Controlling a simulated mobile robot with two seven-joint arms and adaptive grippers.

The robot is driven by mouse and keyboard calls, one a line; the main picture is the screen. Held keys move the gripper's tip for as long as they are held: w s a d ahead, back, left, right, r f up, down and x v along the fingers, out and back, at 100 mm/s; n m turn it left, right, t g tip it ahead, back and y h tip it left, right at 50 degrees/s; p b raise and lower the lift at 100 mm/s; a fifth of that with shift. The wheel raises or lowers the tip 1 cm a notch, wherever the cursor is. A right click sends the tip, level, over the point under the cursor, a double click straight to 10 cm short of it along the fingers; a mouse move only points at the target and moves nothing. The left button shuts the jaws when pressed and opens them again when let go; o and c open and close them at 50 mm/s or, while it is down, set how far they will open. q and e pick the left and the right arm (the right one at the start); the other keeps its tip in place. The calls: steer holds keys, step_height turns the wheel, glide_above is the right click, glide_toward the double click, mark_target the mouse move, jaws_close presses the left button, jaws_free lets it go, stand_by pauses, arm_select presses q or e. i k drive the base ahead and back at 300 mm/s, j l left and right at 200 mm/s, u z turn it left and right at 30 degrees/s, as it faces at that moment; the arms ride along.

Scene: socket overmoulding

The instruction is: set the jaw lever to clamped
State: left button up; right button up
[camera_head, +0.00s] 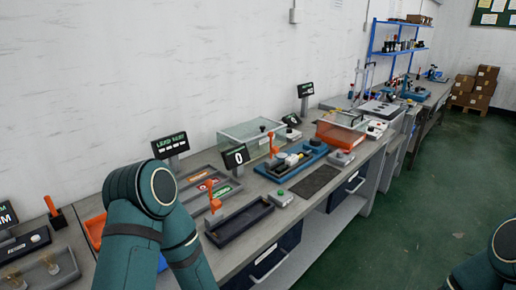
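Several orange upright levers show, and I cannot tell which is the jaw lever. One orange lever (271,142) stands at the blue fixture (298,161) near the middle of the bench. Another orange lever (213,197) stands at the dark open tray (240,224) on the front edge. A third orange handle (52,208) sticks up at the far left. They are too small to read as clamped or unclamped. My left arm covers the bench at lower left, and my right arm shows at the lower right edge. Neither gripper is in view.
A display reading 0 (236,157) stands behind the dark tray. A clear box (250,133) sits at the wall, and an orange-based clear box (342,132) is further right. A dark mat (316,181) lies bare on the bench. The green floor (400,220) at right is free.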

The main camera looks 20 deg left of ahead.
mark_target(275, 149)
steer(key=k+j, duration=0.2)
steer(key=j, duration=0.2)
steer(key=k+j, duration=0.45)
steer(key=j, duration=0.3)
steer(key=i+l, duration=1.2)
steer(key=l, duration=0.15)
steer(key=i+l, duration=1.15)
steer(key=l, duration=0.15)
steer(key=u, duration=2.1)
